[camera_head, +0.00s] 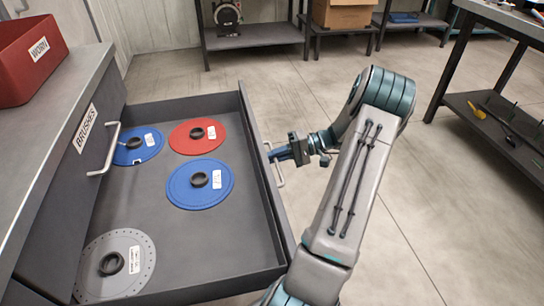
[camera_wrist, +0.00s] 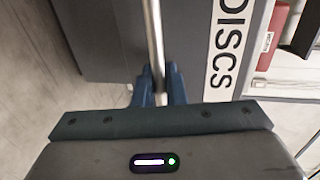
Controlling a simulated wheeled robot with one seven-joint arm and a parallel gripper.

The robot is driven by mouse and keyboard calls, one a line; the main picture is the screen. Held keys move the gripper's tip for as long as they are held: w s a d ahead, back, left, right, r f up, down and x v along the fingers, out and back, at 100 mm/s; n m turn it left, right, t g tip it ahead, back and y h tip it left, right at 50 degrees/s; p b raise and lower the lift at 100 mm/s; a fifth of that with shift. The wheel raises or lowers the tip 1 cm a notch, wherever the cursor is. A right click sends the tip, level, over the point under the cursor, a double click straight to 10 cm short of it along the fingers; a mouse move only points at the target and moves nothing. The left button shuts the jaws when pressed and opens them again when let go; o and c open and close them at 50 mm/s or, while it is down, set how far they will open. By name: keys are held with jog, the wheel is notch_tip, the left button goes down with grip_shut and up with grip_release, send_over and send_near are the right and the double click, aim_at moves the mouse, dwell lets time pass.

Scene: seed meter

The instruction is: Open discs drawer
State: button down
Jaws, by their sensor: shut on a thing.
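The discs drawer (camera_head: 232,253) is pulled well out from the grey cabinet in the head view. Its "DISCS" label (camera_wrist: 229,45) shows in the wrist view. My gripper (camera_head: 277,154) is at the outer side of the drawer front, shut on the drawer's metal bar handle (camera_head: 280,177). In the wrist view the fingers (camera_wrist: 159,85) close around the bar handle (camera_wrist: 153,25). Inside the drawer lie two blue discs (camera_head: 198,184), a red disc (camera_head: 198,137) and a grey disc (camera_head: 116,265), each with a black ring and a white tag.
A "BRUSHES" drawer (camera_head: 95,155) with its own handle is shut in the cabinet. A red "WORN" bin (camera_head: 30,62) stands on the cabinet top. Open floor (camera_head: 440,220) lies to the right; shelves (camera_head: 255,36) and a workbench (camera_head: 500,130) stand farther off.

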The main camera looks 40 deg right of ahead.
jog(key=shift+a, duration=0.15)
jog(key=c, duration=1.6)
grip_release()
jog(key=shift+w, duration=0.1)
jog(key=shift+c, duration=0.2)
jog(key=p+v, duration=0.1)
jog(key=v, duration=1.3)
jog(key=shift+p, duration=0.4)
